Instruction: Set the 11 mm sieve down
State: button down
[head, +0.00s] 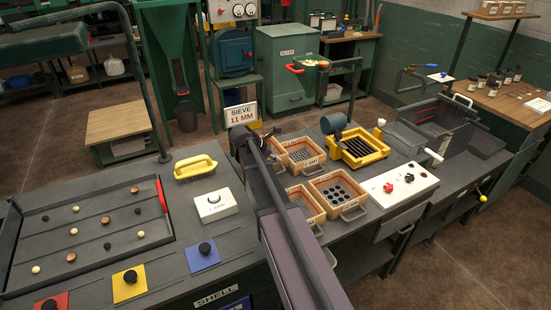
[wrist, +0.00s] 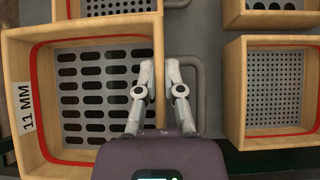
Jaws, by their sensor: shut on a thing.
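The 11 mm sieve (wrist: 18,70) is a wooden frame with a red band inside and a slotted grey plate. Its "11 MM" label is on the left wall in the wrist view. My gripper (wrist: 159,68) is shut on the sieve's right wall, one finger inside and one outside. A grey handle sits just right of the fingers. The frame looks level, but I cannot tell whether it touches the surface below. In the head view my arm covers part of the sieve group, and I cannot tell the held sieve there.
Other wooden sieves stand close by, one at the right (wrist: 235,90) and others behind. A yellow tray (head: 360,150) and a white panel (head: 400,185) with knobs lie to the right on the bench. A "SIEVE 11 MM" sign (head: 242,114) stands behind. A black board (head: 90,230) fills the left.

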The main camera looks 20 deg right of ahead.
jog(key=shift+f+b, duration=2.55)
jog(key=shift+f, duration=0.25)
jog(key=shift+f+b, duration=0.6)
jog(key=c, duration=0.7)
grip_release()
jog(key=shift+r, duration=0.1)
jog(key=shift+r, duration=0.15)
